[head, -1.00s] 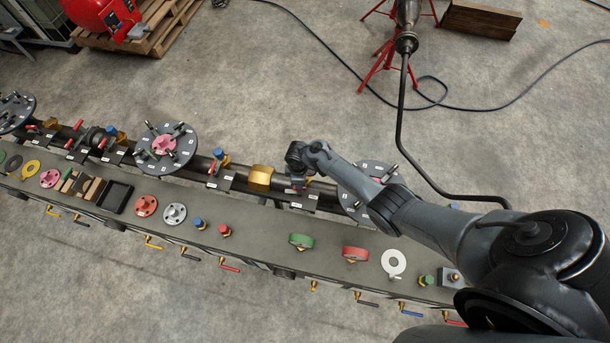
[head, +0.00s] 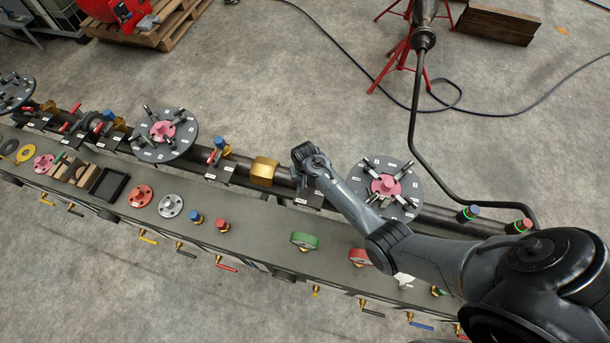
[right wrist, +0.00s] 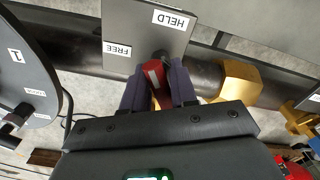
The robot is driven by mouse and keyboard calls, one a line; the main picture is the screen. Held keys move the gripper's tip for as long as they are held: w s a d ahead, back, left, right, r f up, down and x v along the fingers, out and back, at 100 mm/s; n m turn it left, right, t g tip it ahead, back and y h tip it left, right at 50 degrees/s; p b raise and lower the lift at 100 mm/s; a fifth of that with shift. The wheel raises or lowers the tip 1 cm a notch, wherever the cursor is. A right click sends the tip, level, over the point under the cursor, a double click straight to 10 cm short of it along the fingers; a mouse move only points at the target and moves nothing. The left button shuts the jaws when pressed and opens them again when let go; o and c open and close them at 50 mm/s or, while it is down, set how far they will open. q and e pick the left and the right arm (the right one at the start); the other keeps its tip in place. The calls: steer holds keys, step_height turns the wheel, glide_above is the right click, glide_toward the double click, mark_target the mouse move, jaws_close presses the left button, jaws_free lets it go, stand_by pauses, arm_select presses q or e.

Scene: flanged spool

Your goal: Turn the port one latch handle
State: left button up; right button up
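The red latch handle (right wrist: 154,74) shows in the right wrist view, in front of a grey plate (right wrist: 150,30) marked HELD and FREE. The labels read upside down or tilted there. My right gripper (right wrist: 158,92) has its two dark fingers on either side of the handle, apparently touching it, and looks shut on it. The handle's lower part is hidden between the fingers. In the head view my right gripper (head: 304,165) is over the dark pipe, and its wrist hides the handle. The left gripper is not in view.
A grey disc with a pink hub (head: 386,186) stands close right of my right wrist; a disc marked 1 (right wrist: 25,75) shows in the wrist view. A gold collar (head: 263,172) sits on the pipe to the left. Coloured parts line the bench (head: 265,227) in front.

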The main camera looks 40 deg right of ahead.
steer(key=m, duration=0.1)
steer(key=m+p, duration=0.1)
steer(key=m, duration=0.1)
steer(key=shift+a+r, duration=0.1)
steer(key=shift+r, duration=0.3)
steer(key=m, duration=0.3)
steer(key=shift+f+m+p, duration=0.1)
steer(key=shift+m+p, duration=0.2)
steer(key=shift+p, duration=0.35)
steer(key=shift+d+n+p, duration=0.2)
steer(key=shift+n+p, duration=0.2)
steer(key=shift+n, duration=0.6)
step_height(320, 180, up, 5)
steer(key=p, duration=0.4)
steer(key=shift+a+p, duration=0.1)
steer(key=shift+p, duration=0.3)
arm_select(q)
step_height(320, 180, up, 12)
steer(key=p, duration=0.2)
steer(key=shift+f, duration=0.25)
arm_select(e)
steer(key=shift+r, duration=0.9)
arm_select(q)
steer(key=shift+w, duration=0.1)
